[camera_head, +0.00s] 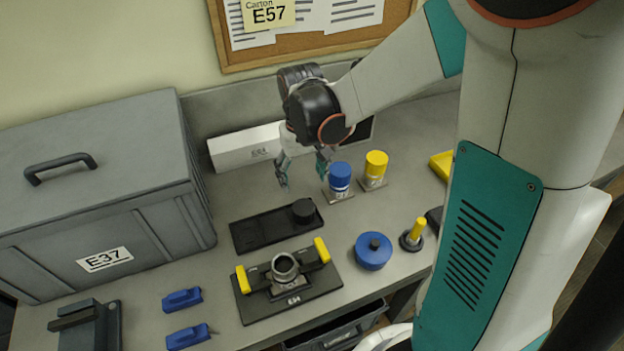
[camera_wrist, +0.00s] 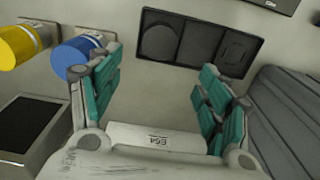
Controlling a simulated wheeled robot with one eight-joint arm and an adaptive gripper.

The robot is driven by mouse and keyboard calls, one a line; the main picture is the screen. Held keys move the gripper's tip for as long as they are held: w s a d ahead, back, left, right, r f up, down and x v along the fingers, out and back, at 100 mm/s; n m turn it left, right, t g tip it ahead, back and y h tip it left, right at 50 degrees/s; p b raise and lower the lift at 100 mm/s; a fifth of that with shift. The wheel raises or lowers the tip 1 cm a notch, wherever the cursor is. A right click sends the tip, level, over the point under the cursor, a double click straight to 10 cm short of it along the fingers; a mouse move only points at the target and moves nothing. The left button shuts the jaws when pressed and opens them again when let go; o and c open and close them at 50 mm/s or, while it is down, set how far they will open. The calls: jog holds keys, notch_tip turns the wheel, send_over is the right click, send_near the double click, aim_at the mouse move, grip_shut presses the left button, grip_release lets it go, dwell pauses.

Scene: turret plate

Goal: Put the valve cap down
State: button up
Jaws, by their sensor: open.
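A dark round cap (camera_head: 303,210), which looks like the valve cap, sits on the right end of a flat black tray (camera_head: 258,236). My gripper (camera_head: 304,181) is open, above the bench behind the tray. In the wrist view my gripper (camera_wrist: 160,100) has its teal fingers wide apart with nothing between them. The fingers are apart from the cap. A grey ring-shaped valve body (camera_head: 284,268) stands on a black base with yellow end handles in front of the tray.
A blue cylinder (camera_head: 340,178) and a yellow cylinder (camera_head: 376,166) stand close right of my gripper. A large grey box (camera_head: 150,215) stands left, and a white E64 block (camera_head: 240,148) behind. Bare bench separates box and tray.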

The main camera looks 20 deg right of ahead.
jog(key=s+r+t, duration=0.7)
jog(key=s+r, duration=0.6)
jog(key=s, duration=0.2)
notch_tip(320, 180, down, 11)
jog(key=b, duration=1)
jog(key=shift+r+b, duration=0.15)
jog(key=shift+b, duration=0.2)
